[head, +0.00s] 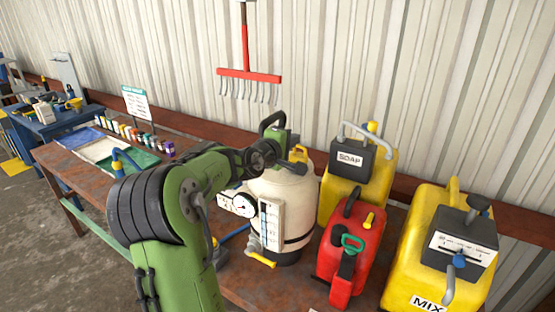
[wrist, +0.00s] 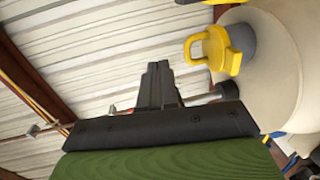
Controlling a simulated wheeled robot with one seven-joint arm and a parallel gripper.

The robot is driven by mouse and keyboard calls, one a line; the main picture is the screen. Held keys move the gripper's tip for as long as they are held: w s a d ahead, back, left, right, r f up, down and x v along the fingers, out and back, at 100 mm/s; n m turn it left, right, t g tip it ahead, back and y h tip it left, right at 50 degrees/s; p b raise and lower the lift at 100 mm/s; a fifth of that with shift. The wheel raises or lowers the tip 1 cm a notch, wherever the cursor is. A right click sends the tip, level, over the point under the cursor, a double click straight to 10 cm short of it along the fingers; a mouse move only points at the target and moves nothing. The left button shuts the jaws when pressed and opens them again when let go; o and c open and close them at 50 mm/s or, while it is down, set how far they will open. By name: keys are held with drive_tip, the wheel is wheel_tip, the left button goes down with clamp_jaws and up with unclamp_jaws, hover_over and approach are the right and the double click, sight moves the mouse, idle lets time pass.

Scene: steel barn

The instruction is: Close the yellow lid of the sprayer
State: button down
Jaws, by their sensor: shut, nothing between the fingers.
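The sprayer (head: 285,200) is a cream, rounded tank on the table, with a dial and a white scale panel on its front. Its yellow lid (head: 298,153) is at the top, partly behind my gripper (head: 283,143). In the wrist view the yellow lid (wrist: 213,50) has a loop and sits at a grey neck on the cream tank (wrist: 275,60). I cannot tell how far it is open. My gripper (wrist: 158,70) is shut and empty. Its fingertips are to the left of the lid in the wrist view, apart from it.
A yellow SOAP canister (head: 380,180), a red can (head: 345,250) and a yellow MIX canister (head: 425,235) stand close on the right. A small yellow-handled valve (head: 260,260) sticks out in front of the tank. Coloured trays and small bottles (head: 135,133) lie left. A corrugated wall is behind.

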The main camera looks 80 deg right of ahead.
drive_tip(key=shift+x, duration=1)
drive_tip(key=shift+b+x, duration=0.4)
drive_tip(key=shift+x, duration=0.5)
drive_tip(key=shift+s+d+f, duration=0.15)
drive_tip(key=shift+d+f, duration=0.15)
drive_tip(key=shift+d, duration=0.3)
wheel_tip(320, 180, up, 4)
drive_tip(key=p, duration=0.3)
wheel_tip(320, 180, up, 10)
hover_over(299, 156)
drive_tip(key=v, duration=0.3)
drive_tip(key=shift+f, duration=0.4)
